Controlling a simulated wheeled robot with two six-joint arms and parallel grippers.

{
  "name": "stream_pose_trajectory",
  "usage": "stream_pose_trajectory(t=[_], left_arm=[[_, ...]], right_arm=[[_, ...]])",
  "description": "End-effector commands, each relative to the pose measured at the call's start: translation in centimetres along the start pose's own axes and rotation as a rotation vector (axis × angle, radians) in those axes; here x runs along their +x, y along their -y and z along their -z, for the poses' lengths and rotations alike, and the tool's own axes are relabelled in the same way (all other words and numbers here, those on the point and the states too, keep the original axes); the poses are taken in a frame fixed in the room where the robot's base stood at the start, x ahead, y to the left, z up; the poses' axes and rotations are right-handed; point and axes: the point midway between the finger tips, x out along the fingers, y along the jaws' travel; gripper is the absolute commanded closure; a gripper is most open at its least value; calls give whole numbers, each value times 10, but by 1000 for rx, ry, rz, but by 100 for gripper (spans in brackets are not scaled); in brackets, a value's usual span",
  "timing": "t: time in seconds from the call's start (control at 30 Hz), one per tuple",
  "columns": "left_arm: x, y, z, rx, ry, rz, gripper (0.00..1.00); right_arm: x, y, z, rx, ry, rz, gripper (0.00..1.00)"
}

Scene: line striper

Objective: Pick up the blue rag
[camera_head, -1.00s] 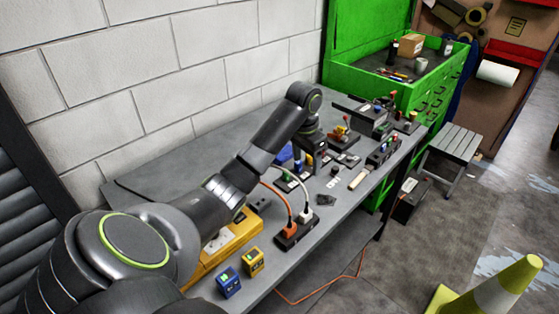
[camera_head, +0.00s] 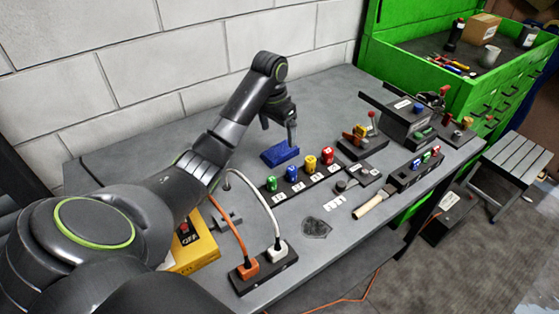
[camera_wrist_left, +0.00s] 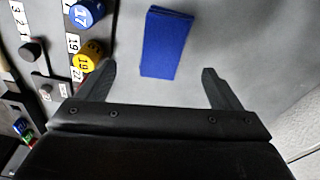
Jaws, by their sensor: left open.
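The blue rag (camera_head: 280,154) lies folded on the grey workbench, left of and behind the row of coloured knobs. My left gripper (camera_head: 279,136) hangs above it with the fingers pointing down. In the left wrist view the rag (camera_wrist_left: 166,43) is a blue rectangle on the bench, just beyond the fingertips and between their lines. The left gripper (camera_wrist_left: 158,82) is open and empty there, its two fingers wide apart. The rag looks untouched. My right gripper is not in view.
A strip of coloured knobs (camera_head: 305,181) stands close to the rag, and a yellow knob (camera_wrist_left: 87,53) is near one finger. A power strip (camera_head: 263,270) with cords is at the front. The bench behind the rag (camera_head: 325,100) is clear.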

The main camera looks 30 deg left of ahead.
Motion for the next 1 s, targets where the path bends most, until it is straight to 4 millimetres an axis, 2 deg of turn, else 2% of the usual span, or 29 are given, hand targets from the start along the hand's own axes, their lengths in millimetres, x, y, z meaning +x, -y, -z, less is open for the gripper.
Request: stream_pose_trajectory(t=[0.03, 0.17, 0.57, 0.87, 1.0], left_arm=[[9, 0, 0, -1, 3, -2, 13], [22, 0, 0, 0, 0, 0, 13], [70, 6, 2, 0, 2, -1, 13], [75, 6, 2, 0, -1, 2, 13], [75, 6, 2, 0, -1, 1, 32]], right_arm=[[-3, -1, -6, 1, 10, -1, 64], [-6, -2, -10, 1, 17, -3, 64], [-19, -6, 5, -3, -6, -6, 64], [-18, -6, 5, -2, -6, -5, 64], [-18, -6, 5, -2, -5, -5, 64]])
